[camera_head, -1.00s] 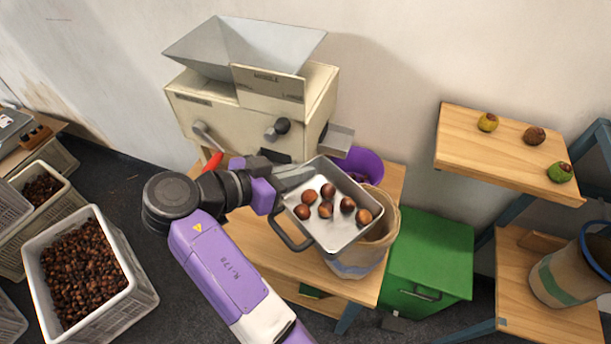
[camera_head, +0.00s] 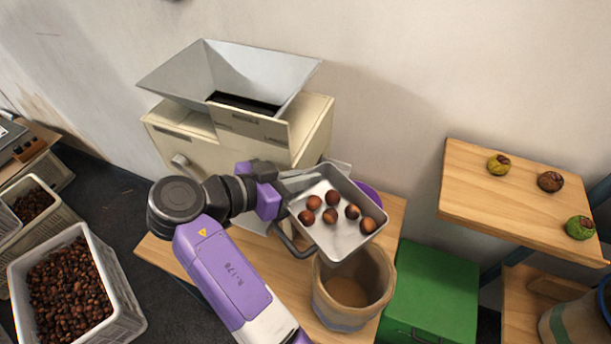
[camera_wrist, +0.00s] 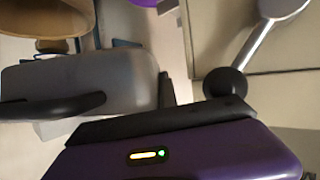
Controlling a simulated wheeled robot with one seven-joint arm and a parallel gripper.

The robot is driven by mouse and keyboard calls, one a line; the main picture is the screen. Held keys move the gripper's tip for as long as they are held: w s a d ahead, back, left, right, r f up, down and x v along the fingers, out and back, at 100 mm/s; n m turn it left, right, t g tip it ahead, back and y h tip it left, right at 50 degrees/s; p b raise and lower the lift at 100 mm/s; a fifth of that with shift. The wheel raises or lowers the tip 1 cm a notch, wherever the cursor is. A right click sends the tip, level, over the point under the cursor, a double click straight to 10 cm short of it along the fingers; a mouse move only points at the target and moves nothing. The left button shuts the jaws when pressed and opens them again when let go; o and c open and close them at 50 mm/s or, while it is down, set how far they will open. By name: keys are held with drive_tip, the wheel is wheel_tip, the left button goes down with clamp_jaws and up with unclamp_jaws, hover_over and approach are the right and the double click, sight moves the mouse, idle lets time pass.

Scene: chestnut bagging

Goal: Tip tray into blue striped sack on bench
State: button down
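A shallow grey metal tray (camera_head: 343,238) holds several brown chestnuts (camera_head: 331,216) and has dark handles. My gripper (camera_head: 288,186) is at its left edge and appears shut on it; the fingertips are partly hidden. The tray is held up, tilted somewhat in the picture, with the chestnuts lying in it. The open sack (camera_head: 349,312) stands on the wooden bench (camera_head: 188,265), just below the tray's front edge in the picture. Its mouth is partly covered by the tray. In the wrist view the tray's side (camera_wrist: 85,80) is close, and the sack (camera_wrist: 50,22) shows at top left.
The cream machine with a grey hopper (camera_head: 230,80) stands behind the tray. A purple tub (camera_head: 369,193) is partly hidden behind it. A green box (camera_head: 432,290) is right of the sack. A wooden shelf (camera_head: 500,215) holds husks. Crates of chestnuts (camera_head: 128,300) stand left.

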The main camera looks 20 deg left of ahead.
drive_tip(key=r+m, duration=0.1)
drive_tip(key=d+r+m+t+y+b, duration=0.1)
drive_tip(key=m+y+b, duration=0.1)
drive_tip(key=shift+s+d+r+m+t, duration=0.15)
drive_tip(key=shift+s+r+m+t, duration=0.2)
drive_tip(key=shift+r+m+t, duration=0.05)
drive_tip(key=s+d+r+m+t+y+b, duration=0.1)
drive_tip(key=s+d+m+b, duration=0.3)
drive_tip(key=b, duration=0.5)
drive_tip(key=s+d+r+m+t+y+b, duration=0.1)
drive_tip(key=s+d+r+m+t+b, duration=0.3)
drive_tip(key=d+m+b, duration=0.4)
drive_tip(key=shift+s+d+m+t+b, duration=0.3)
drive_tip(key=shift+s+d+b, duration=0.3)
drive_tip(key=shift+d, duration=0.85)
drive_tip(key=shift+s, duration=0.1)
